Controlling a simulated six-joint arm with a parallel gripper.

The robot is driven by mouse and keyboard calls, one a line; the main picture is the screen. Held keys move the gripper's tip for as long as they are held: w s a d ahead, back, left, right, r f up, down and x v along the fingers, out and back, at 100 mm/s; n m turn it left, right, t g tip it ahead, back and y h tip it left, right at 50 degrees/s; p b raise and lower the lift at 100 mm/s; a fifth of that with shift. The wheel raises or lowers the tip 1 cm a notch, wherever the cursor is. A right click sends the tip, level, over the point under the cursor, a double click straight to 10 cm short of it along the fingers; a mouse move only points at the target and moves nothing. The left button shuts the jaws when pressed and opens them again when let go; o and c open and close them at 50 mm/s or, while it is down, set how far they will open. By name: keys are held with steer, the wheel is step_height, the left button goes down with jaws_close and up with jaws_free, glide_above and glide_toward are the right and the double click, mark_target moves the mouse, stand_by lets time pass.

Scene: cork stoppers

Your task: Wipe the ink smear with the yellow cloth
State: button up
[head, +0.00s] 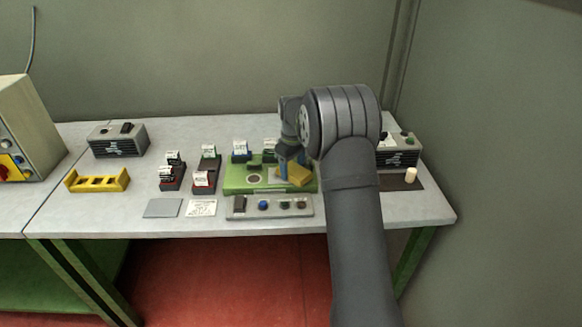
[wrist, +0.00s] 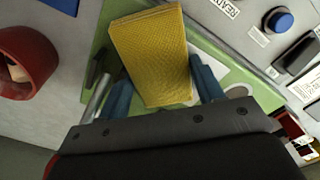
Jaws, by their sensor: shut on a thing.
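The yellow cloth (head: 300,177) is a thick, textured block at the right part of the green board (head: 237,187). In the wrist view the cloth (wrist: 150,52) sits between the blue fingers of my gripper (wrist: 163,82), which is shut on it. In the head view my gripper (head: 291,165) points down over the board's right side. I cannot tell whether the cloth touches the board. No ink smear can be made out clearly; my arm, gripper and cloth hide part of the board.
A button panel (head: 270,206) lies in front of the board. Dark card holders (head: 207,177) stand to its left, with a yellow rack (head: 97,181) further left. A pale stopper (head: 411,175) stands at the right. A red round container (wrist: 30,60) shows in the wrist view.

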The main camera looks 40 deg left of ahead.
mark_target(293, 169)
steer(key=shift+r, duration=2.85)
steer(key=shift+r, duration=0.1)
steer(key=shift+r, duration=1.4)
